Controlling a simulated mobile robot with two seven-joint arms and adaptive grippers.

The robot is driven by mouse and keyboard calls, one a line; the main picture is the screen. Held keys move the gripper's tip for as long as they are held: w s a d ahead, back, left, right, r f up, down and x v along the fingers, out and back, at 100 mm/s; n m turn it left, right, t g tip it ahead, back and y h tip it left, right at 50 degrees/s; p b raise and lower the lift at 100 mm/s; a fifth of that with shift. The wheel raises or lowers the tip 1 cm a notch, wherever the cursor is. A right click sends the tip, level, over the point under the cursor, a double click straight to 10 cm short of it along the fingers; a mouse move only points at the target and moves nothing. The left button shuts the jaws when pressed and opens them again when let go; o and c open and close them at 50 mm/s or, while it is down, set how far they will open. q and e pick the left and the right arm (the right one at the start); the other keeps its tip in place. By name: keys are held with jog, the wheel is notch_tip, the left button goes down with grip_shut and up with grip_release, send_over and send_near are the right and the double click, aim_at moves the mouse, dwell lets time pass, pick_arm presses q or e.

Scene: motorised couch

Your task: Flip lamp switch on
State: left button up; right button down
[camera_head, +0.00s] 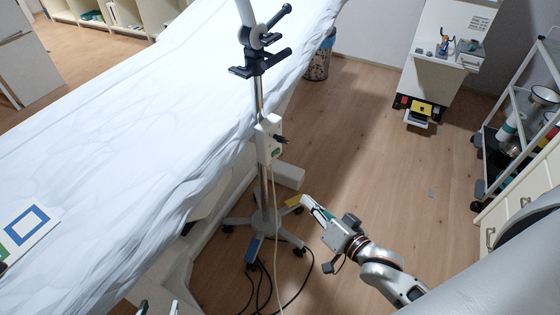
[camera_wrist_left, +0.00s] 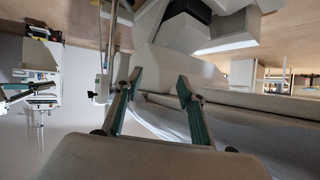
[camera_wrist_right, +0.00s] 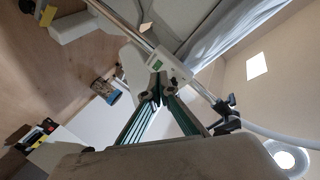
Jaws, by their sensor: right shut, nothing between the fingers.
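A white control box (camera_head: 269,139) with a green label and a dark part on its right side is fixed to the upright lamp pole (camera_head: 263,185). The box also shows in the right wrist view (camera_wrist_right: 170,64), just beyond the fingertips. I cannot tell the switch position. My right gripper (camera_head: 308,203) is shut and empty, below and right of the box in the head view; it seems apart from it. My left gripper (camera_wrist_left: 155,84) is open and empty; only its fingertips (camera_head: 158,307) show at the bottom edge of the head view. The box also appears in the left wrist view (camera_wrist_left: 102,90).
The pole stands on a wheeled base (camera_head: 265,226) with cables on the floor. A black clamp (camera_head: 258,58) sits higher on the pole. A white-covered couch (camera_head: 150,120) fills the left. A trolley (camera_head: 515,105) stands right. Wooden floor between is mostly clear.

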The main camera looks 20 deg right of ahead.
aim_at(279, 151)
pick_arm(q)
jog(key=shift+g+h, duration=0.3)
jog(key=shift+g, duration=0.1)
jog(key=f+b, duration=0.1)
jog(key=b, duration=0.1)
jog(key=s+d+f+b, duration=0.1)
jog(key=f+b, duration=0.1)
jog(key=b, duration=0.1)
jog(key=f+b, duration=0.2)
jog(key=b, duration=0.1)
jog(key=shift+s+d+f, duration=0.15)
jog(key=shift+d+f, duration=0.05)
jog(key=shift+d, duration=0.1)
pick_arm(e)
jog(key=w+d+f+m+t, duration=0.2)
jog(key=w+d+m, duration=0.2)
jog(key=w+m, duration=0.3)
jog(key=m, duration=0.2)
jog(key=shift+w+d+f+m+y, duration=0.15)
jog(key=shift+d+f+m+y, duration=0.1)
jog(key=shift+f+m+y, duration=0.15)
